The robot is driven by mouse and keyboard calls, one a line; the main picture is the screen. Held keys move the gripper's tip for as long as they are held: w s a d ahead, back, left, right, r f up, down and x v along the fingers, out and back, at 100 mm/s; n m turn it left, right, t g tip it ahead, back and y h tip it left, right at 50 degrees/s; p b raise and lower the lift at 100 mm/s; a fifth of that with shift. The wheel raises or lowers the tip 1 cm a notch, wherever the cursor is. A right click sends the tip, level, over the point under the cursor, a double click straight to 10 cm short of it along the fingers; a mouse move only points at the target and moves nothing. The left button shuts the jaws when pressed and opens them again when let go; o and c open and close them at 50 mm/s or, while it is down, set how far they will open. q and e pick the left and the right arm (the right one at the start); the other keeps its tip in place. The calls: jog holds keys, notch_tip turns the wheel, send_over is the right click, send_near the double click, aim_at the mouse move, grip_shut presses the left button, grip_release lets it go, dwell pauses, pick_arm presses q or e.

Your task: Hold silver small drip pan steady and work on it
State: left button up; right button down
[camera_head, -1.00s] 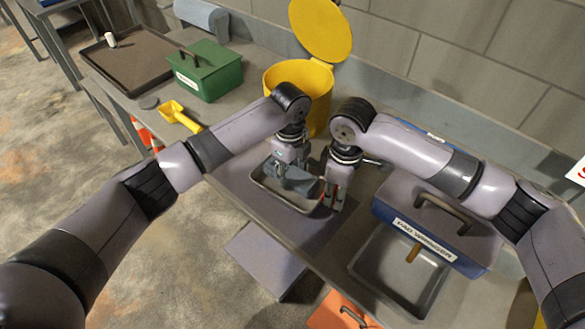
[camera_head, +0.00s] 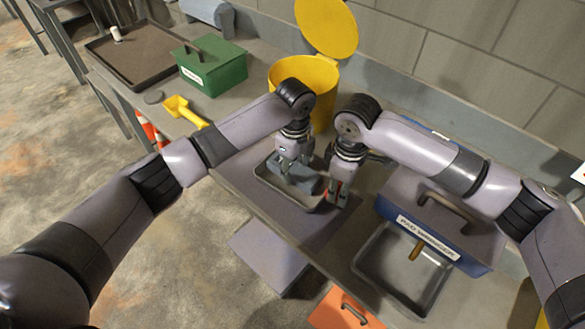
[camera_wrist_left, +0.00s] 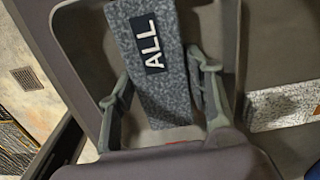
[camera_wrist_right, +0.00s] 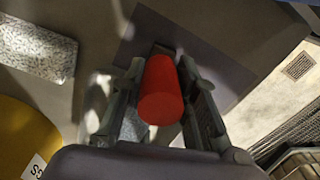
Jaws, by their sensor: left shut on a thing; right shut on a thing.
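The silver small drip pan (camera_head: 284,201) sits on the bench in the middle of the head view; its rim also shows in the left wrist view (camera_wrist_left: 75,60). My left gripper (camera_head: 297,170) is over the pan, shut on a grey speckled pad (camera_wrist_left: 158,85) with a dark label reading "ALL". The pad is at the pan's inside; whether it touches the floor is hard to tell. My right gripper (camera_head: 339,194) is at the pan's right end, shut on a red cylindrical grip (camera_wrist_right: 160,92). How the grip joins the pan is hidden.
A blue pad wringer (camera_head: 470,252) and a grey tray (camera_head: 378,262) stand on the right. A yellow lidded bin (camera_head: 322,110) is behind my grippers. A green box (camera_head: 215,75), yellow scoop (camera_head: 180,108) and dark tray (camera_head: 135,65) are at the left.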

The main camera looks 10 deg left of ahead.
pick_arm(q)
jog(key=shift+w+d, duration=0.1)
jog(key=shift+w+d+f, duration=0.15)
jog(key=shift+w+d, duration=0.1)
jog(key=shift+w, duration=0.2)
jog(key=shift+s+a, duration=0.4)
jog(key=shift+s, duration=0.3)
jog(key=shift+a, duration=0.1)
jog(key=shift+s+a+r, duration=0.2)
jog(key=shift+s+a, duration=0.05)
jog(key=shift+s, duration=0.25)
jog(key=shift+w+d+f, duration=0.1)
jog(key=shift+w+d, duration=0.3)
jog(key=shift+w, duration=0.2)
jog(key=shift+r, duration=3.5)
